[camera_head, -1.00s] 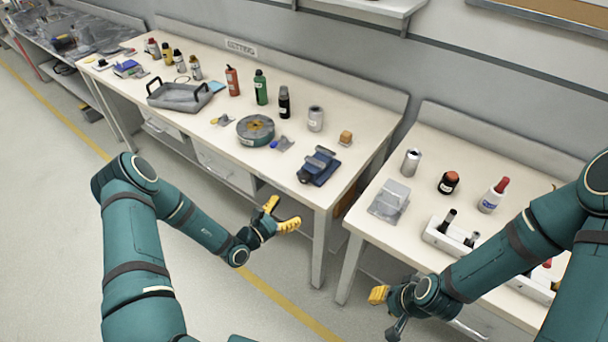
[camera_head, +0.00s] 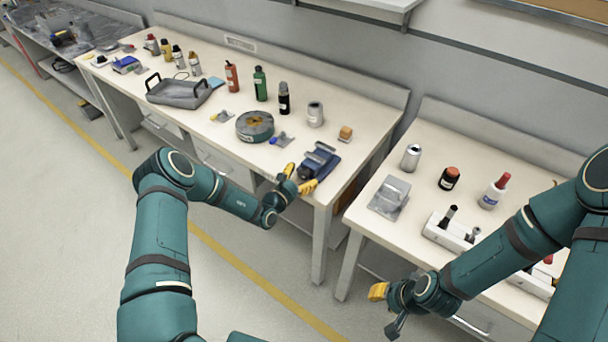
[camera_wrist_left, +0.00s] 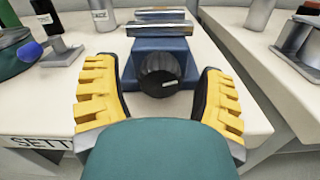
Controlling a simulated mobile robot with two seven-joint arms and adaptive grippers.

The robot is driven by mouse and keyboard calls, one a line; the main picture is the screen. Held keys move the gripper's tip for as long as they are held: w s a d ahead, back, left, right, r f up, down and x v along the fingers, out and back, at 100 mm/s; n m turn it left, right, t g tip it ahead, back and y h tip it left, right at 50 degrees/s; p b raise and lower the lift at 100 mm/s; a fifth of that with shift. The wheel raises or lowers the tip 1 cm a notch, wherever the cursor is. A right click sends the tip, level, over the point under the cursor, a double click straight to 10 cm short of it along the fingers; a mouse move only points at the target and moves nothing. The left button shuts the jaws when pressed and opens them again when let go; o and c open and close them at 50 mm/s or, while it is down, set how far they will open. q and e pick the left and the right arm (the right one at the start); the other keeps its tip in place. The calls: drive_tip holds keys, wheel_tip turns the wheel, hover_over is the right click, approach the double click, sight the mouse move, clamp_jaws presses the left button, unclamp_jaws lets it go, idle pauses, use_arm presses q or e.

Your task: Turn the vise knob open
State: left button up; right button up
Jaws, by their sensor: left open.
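The blue vise (camera_head: 320,161) sits at the front right corner of the long table in the head view. In the left wrist view the vise (camera_wrist_left: 160,45) shows its metal jaws at the top and its dark round knob (camera_wrist_left: 160,80) facing me. My left gripper (camera_head: 299,180) is at the table's front edge, right at the knob side of the vise. Its yellow fingers (camera_wrist_left: 160,97) are open, one on each side of the knob, with gaps to it. My right gripper (camera_head: 385,308) hangs low before the right table; its opening is unclear.
A round green-grey device (camera_head: 254,126) and a small grey part (camera_head: 281,138) stand left of the vise. The right table (camera_head: 375,232) is across a narrow gap.

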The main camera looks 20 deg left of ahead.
use_arm(q)
drive_tip(key=shift+w+d, duration=0.2)
drive_tip(key=shift+w, duration=0.25)
clamp_jaws()
drive_tip(key=n, duration=0.4)
drive_tip(key=shift+n, duration=0.4)
unclamp_jaws()
